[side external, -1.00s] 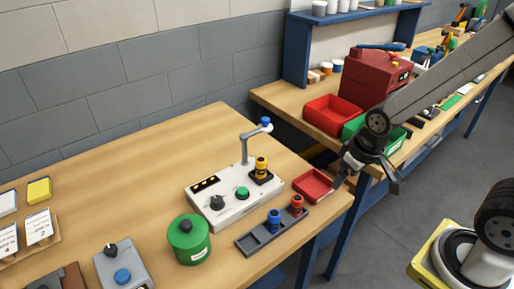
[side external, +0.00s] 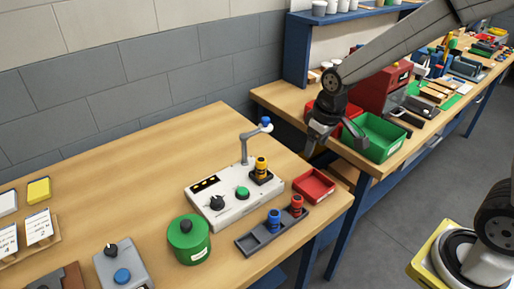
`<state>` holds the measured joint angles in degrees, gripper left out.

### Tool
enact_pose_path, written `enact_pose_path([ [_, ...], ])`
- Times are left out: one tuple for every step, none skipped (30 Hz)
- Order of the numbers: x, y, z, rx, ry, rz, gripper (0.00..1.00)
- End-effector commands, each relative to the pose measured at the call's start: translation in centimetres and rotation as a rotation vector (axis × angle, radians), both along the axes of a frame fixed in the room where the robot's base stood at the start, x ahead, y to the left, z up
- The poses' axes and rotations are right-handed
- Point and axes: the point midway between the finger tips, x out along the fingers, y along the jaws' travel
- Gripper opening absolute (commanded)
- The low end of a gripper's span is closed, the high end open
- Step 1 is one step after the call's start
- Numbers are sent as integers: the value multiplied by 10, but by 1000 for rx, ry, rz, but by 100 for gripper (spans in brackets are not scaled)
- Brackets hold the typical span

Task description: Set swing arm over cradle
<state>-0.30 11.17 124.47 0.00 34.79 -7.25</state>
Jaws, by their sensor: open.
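The white stacker box (side external: 236,203) stands near the right end of the front bench. Its grey swing arm (side external: 245,150) rises from the back edge, bends over to the right and ends in a blue knob (side external: 266,122). A yellow and black piece (side external: 261,168) stands upright on a dark square seat (side external: 264,178), perhaps the cradle, at the box's right end. The blue knob shows above and behind that piece in the picture. My gripper (side external: 323,142) is open and empty, pointing down, to the right of the swing arm and apart from it.
A grey tray (side external: 252,244) holds a blue piece (side external: 273,220) and a red piece (side external: 296,205). A red bin (side external: 314,185) sits right of the box, a green canister (side external: 189,238) in front.

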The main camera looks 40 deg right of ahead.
Motion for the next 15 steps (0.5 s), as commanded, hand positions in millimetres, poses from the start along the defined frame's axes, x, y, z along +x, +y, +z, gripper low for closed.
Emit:
enact_pose_path([
  [13,0,4,-3,6,17,73],
  [20,1,6,-4,12,26,73],
  [29,1,9,-6,19,40,73],
  [35,1,11,-8,23,50,73],
  [42,1,13,-9,28,59,73],
  [50,2,16,-11,35,73,73],
  [56,2,18,-12,41,83,73],
  [63,2,21,-13,45,92,73],
  [71,2,23,-15,53,106,73],
  [77,3,26,-16,57,117,73],
  [83,3,28,-17,62,126,73],
  [90,3,30,-18,68,140,73],
  [96,3,32,-19,74,150,73],
  [102,4,34,-20,78,159,73],
  [109,4,37,-21,86,173,73],
])
